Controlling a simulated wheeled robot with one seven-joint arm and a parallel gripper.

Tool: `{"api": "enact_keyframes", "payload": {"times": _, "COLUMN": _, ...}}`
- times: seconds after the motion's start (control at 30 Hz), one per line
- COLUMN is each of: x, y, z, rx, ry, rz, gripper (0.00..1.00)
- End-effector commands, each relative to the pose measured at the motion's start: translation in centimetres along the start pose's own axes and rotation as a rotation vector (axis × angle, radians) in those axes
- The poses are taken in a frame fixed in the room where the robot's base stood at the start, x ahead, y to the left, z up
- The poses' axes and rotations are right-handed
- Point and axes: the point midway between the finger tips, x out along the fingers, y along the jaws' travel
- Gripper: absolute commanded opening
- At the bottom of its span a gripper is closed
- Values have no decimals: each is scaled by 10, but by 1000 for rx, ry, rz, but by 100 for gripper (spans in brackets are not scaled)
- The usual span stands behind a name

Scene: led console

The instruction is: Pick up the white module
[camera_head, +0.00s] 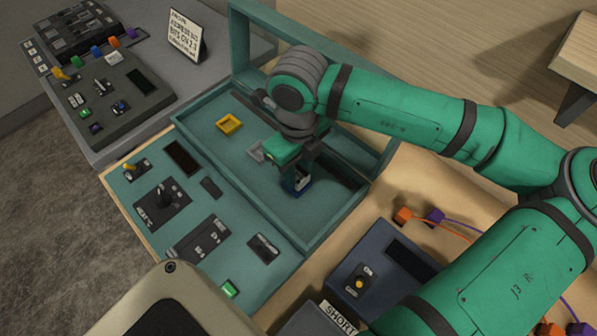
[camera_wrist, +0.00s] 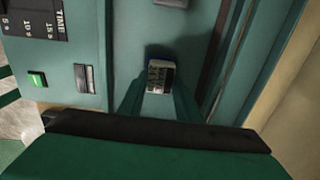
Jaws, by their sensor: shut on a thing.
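A small module (camera_wrist: 160,78) with a whitish face and dark markings sits between the fingers of my gripper (camera_wrist: 159,86) in the wrist view. My gripper (camera_head: 296,178) is shut on it, low inside the teal tray (camera_head: 310,243). In the head view the held module is mostly hidden by the fingers, with dark blue showing around its lower part. I cannot tell whether it is clear of the tray floor.
A yellow square frame (camera_head: 229,124) and a pale grey square frame (camera_head: 257,151) lie in the tray, left of my gripper. Raised tray walls surround it. A teal control panel (camera_head: 215,205) adjoins on the left; a dark blue box (camera_head: 377,262) stands at the front right.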

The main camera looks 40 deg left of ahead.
Motion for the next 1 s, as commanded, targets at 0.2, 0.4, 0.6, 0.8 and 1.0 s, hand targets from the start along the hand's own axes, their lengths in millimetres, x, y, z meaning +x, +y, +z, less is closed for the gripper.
{"api": "enact_keyframes", "payload": {"times": 0.2, "x": -31, "y": 2, "z": -1, "rx": -1, "ry": 1, "rz": -5, "gripper": 8}}
{"api": "enact_keyframes", "payload": {"times": 0.4, "x": -72, "y": 35, "z": -14, "rx": -2, "ry": 1, "rz": -7, "gripper": 8}}
{"api": "enact_keyframes", "payload": {"times": 0.6, "x": -100, "y": 77, "z": -30, "rx": -3, "ry": 1, "rz": -5, "gripper": 8}}
{"api": "enact_keyframes", "payload": {"times": 0.8, "x": -115, "y": 110, "z": -43, "rx": -1, "ry": 1, "rz": -3, "gripper": 8}}
{"api": "enact_keyframes", "payload": {"times": 1.0, "x": -123, "y": 127, "z": -49, "rx": 1, "ry": 1, "rz": -2, "gripper": 8}}
